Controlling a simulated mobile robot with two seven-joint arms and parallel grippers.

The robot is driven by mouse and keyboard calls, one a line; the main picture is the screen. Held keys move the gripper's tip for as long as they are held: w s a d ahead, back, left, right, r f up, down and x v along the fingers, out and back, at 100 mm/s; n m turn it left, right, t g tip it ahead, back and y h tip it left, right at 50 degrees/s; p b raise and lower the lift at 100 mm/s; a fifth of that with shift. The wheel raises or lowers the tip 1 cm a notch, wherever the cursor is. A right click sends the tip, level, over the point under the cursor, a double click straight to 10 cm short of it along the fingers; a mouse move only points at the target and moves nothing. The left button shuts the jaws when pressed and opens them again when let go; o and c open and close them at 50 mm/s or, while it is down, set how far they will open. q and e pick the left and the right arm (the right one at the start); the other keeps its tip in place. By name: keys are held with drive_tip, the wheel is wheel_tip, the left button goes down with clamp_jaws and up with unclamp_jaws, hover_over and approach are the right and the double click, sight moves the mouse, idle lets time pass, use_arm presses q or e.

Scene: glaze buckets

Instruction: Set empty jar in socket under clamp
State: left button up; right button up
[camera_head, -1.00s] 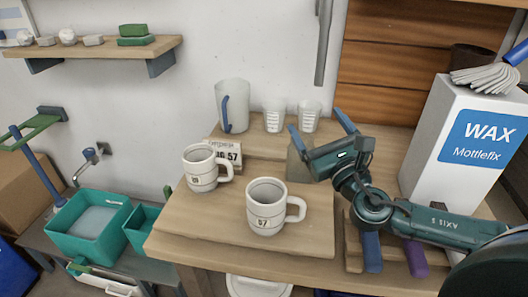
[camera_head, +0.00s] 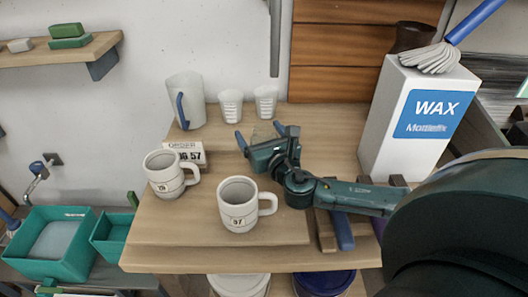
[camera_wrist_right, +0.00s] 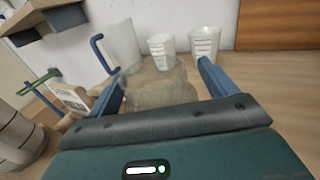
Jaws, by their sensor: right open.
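A see-through, greyish jar (camera_wrist_right: 158,86) stands on the wooden bench behind the mugs. In the wrist view it lies between the two blue fingers of my right gripper (camera_wrist_right: 160,84). In the head view the right gripper (camera_head: 260,133) is open and largely hides the jar. I cannot tell whether a finger touches it. A green bar on a blue post (camera_wrist_right: 38,84) shows at the left of the wrist view; I cannot tell whether it is the clamp. No socket is clearly visible. My left gripper is out of view.
Two white mugs (camera_head: 239,205) (camera_head: 166,174) stand in front, beside a number card (camera_head: 187,152). A pitcher (camera_head: 186,100) and two cups (camera_head: 230,106) (camera_head: 266,101) stand behind. A white wax box (camera_head: 400,130) stands right. Teal bins (camera_head: 50,245) are lower left.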

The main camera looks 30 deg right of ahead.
drive_tip(key=c, duration=1)
drive_tip(key=shift+c, duration=0.4)
drive_tip(key=shift+r, duration=0.1)
